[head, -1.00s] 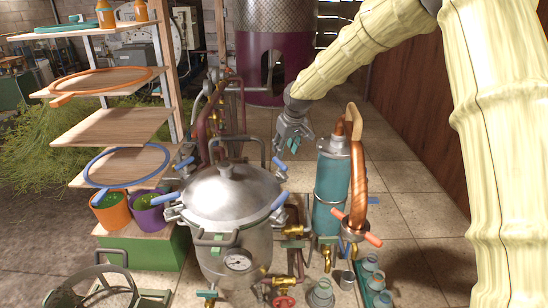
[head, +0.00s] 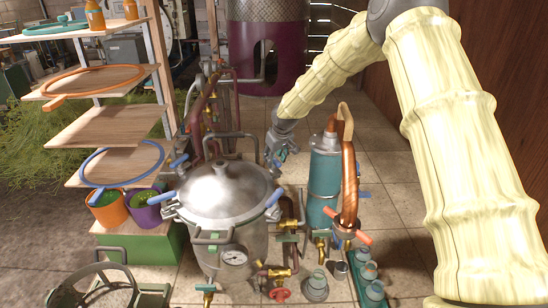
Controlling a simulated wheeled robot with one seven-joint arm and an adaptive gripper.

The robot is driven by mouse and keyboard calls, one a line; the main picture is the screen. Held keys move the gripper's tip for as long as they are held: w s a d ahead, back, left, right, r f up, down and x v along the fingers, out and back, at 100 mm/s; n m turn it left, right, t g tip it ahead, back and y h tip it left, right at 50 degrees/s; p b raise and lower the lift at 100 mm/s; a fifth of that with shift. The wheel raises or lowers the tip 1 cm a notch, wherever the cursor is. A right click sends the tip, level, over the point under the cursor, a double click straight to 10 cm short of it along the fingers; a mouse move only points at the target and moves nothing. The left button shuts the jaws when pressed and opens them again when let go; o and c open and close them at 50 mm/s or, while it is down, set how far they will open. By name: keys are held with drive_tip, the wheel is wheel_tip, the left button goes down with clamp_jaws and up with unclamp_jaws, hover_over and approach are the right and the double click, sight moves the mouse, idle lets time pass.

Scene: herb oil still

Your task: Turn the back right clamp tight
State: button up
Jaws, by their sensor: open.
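The steel still pot (head: 226,232) stands at the centre with its domed lid (head: 224,184) on. Blue-handled clamps sit around its rim. The back right clamp (head: 277,164) shows its blue handle at the far right of the rim, partly covered by my gripper. The front right clamp (head: 274,197) and a left clamp (head: 163,197) are in plain view. My gripper (head: 279,154) is open and empty, pointing down close to the back right clamp's handle. I cannot tell whether it touches the handle.
A teal cylinder (head: 323,186) with a copper pipe (head: 349,185) stands close to the right of my gripper. Copper pipes rise behind the pot. Shelves (head: 112,126) are at the left. Bottles (head: 316,287) stand at the front right. Tiled floor is free behind the cylinder.

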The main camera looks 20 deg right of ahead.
drive_tip(key=shift+w+a+f, duration=0.1)
drive_tip(key=shift+w+f, duration=0.05)
drive_tip(key=shift+f, duration=0.3)
drive_tip(key=shift+w+f+p, duration=0.35)
drive_tip(key=shift+w+f, duration=0.05)
drive_tip(key=shift+f, duration=0.2)
drive_tip(key=shift+s+r, duration=0.15)
drive_tip(key=shift+s, duration=0.05)
drive_tip(key=shift+w, duration=0.1)
clamp_jaws()
